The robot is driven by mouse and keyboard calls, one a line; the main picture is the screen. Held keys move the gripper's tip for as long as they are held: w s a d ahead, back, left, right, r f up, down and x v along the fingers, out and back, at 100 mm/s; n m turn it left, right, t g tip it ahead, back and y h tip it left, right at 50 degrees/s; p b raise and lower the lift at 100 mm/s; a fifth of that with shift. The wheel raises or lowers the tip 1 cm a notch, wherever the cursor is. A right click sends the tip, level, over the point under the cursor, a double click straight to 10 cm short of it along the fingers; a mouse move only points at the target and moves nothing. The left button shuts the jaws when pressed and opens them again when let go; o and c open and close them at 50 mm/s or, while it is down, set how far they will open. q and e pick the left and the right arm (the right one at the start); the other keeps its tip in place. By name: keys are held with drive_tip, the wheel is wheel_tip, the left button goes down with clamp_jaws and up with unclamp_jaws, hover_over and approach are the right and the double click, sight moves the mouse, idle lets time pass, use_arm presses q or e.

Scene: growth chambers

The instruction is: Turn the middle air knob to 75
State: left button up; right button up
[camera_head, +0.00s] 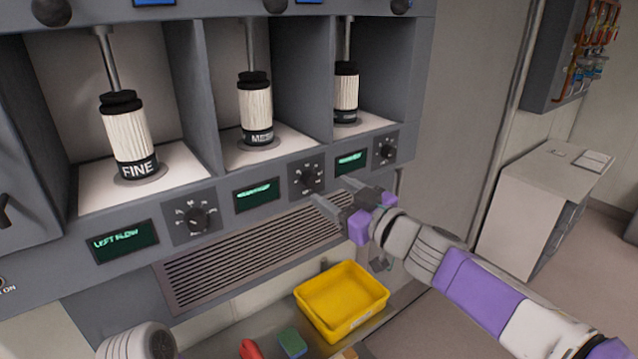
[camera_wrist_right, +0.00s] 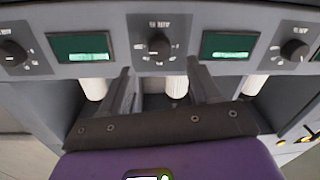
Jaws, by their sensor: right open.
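The middle air knob (camera_head: 308,177) is a small dark dial on a grey plate with pale marks, under the middle chamber. It also shows in the right wrist view (camera_wrist_right: 158,46), beyond the space between my fingertips. Its exact setting is too small to read. My right gripper (camera_head: 333,192) is open and empty, just below and right of this knob, its fingers pointing at the panel. No contact with the knob is visible. The middle green display (camera_head: 257,195) sits left of the knob; its text is unreadable. My left gripper is not in view.
Similar knobs sit at left (camera_head: 198,219) and right (camera_head: 386,150). White cylinders, including the one marked FINE (camera_head: 129,137), stand in the chambers. A vent grille (camera_head: 250,255) lies below the panel. A yellow bin (camera_head: 342,299) stands beneath my right gripper, near a green sponge (camera_head: 292,342).

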sight(314, 182)
drive_tip(key=shift+x, duration=2.65)
drive_tip(key=c, duration=1)
drive_tip(key=shift+c, duration=0.2)
drive_tip(key=shift+n, duration=0.4)
drive_tip(key=n+p, duration=0.1)
drive_tip(key=n, duration=0.2)
drive_tip(key=shift+a+n+h+p, duration=0.1)
drive_tip(key=shift+n+h+p, duration=0.3)
drive_tip(key=shift+n, duration=2)
drive_tip(key=o, duration=1)
